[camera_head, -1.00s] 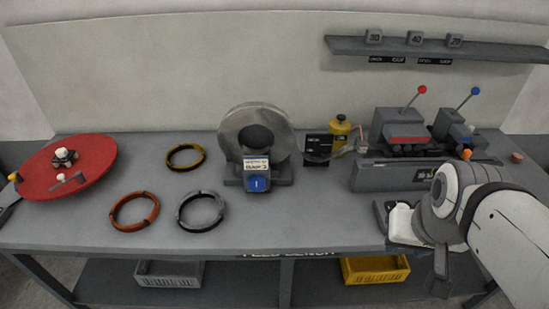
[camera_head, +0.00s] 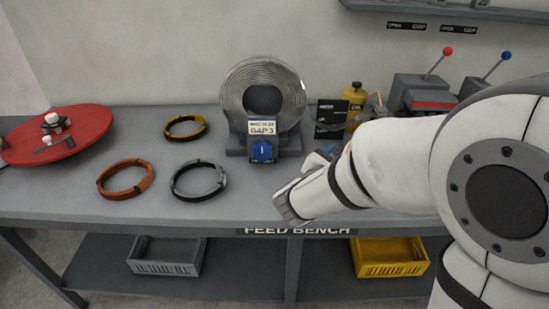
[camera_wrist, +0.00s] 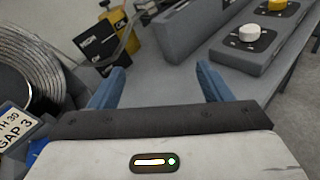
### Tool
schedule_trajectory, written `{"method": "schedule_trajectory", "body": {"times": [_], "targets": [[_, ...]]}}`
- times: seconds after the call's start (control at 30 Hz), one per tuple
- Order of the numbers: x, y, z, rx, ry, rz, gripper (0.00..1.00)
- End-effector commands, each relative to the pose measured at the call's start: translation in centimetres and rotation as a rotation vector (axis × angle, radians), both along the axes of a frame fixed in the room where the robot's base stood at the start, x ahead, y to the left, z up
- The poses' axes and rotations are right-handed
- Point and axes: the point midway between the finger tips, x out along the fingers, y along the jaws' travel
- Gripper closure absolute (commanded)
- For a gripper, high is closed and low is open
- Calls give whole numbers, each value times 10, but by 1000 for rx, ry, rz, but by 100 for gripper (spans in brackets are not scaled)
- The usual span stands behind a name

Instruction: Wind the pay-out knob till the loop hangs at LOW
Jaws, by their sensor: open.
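A coil of grey strip (camera_head: 240,87) stands upright on the bench in the head view, and it also shows at the left edge of the wrist view (camera_wrist: 38,60). A blue knob (camera_head: 262,150) sits on its stand below a "GAP 3" label (camera_head: 262,127). The wrist view shows a white knob (camera_wrist: 249,33) and a yellow knob (camera_wrist: 277,5) on a dark panel. I cannot tell which knob is the pay-out knob.
A machine with red and blue levers (camera_head: 425,92) is at right. Three rings (camera_head: 126,180) and a red disc (camera_head: 50,138) lie left. The bench front between rings and arm is clear.

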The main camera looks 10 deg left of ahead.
Motion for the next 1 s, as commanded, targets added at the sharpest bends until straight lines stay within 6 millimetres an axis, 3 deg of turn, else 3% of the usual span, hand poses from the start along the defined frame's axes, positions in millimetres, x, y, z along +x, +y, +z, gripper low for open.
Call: {"method": "schedule_trajectory", "body": {"times": [0.03, 0.2, 0.33, 0.53, 0.8, 1.0], "targets": [[4, 37, -24, -92, -11, 123, 28], [0, 138, -57, -329, -87, 465, 28], [-12, 184, -72, -424, -132, 616, 28], [-8, 205, -76, -464, -155, 680, 28], [35, 213, -76, -463, -154, 676, 28], [55, 218, -76, -462, -153, 676, 28]]}}
